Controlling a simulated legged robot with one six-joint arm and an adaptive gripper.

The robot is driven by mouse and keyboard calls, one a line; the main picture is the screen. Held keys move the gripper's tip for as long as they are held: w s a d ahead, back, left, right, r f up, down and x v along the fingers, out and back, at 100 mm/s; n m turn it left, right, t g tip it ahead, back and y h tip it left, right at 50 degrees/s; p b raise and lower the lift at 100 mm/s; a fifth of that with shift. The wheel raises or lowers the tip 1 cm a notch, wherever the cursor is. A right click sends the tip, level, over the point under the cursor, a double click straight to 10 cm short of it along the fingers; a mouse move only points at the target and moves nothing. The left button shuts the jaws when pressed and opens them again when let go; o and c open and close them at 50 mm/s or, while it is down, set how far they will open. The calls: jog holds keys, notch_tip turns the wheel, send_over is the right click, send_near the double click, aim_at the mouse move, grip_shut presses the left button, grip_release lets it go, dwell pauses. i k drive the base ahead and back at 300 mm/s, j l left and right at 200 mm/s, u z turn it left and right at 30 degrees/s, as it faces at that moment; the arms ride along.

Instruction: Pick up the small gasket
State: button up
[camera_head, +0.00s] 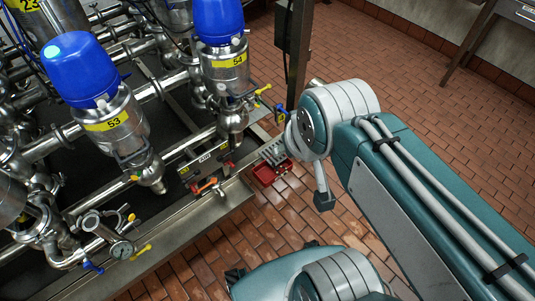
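I cannot make out a small gasket in this view. A small red tray (265,178) sits beside the right edge of the metal skid, just below and left of my arm's end. Grey ribbed parts show at the tray's upper edge; I cannot tell whether they are its contents or part of my gripper. My arm reaches in from the right, and its rounded grey joint hides what lies behind it. My gripper's fingers are not clearly seen, so their opening and any hold cannot be told.
The valve skid fills the left, with blue-topped valves labelled 53 (108,122) and 54 (228,61). A pressure gauge (122,250) and small coloured handles stand near its front edge. A dark post (297,50) rises behind my arm. Brick floor (420,75) is open at the upper right.

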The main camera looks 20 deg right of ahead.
aim_at(273, 165)
jog(key=k+j, duration=0.15)
jog(key=k, duration=0.5)
jog(key=k+j, duration=0.2)
jog(key=k, duration=0.45)
jog(key=i+l+u, duration=0.15)
jog(key=i, duration=0.3)
jog(key=i+l+u, duration=0.1)
jog(key=i, duration=0.35)
jog(key=i+l+u, duration=0.15)
jog(key=i, duration=0.3)
jog(key=i+l+u, duration=0.1)
jog(key=i+l, duration=0.2)
jog(key=i, duration=0.1)
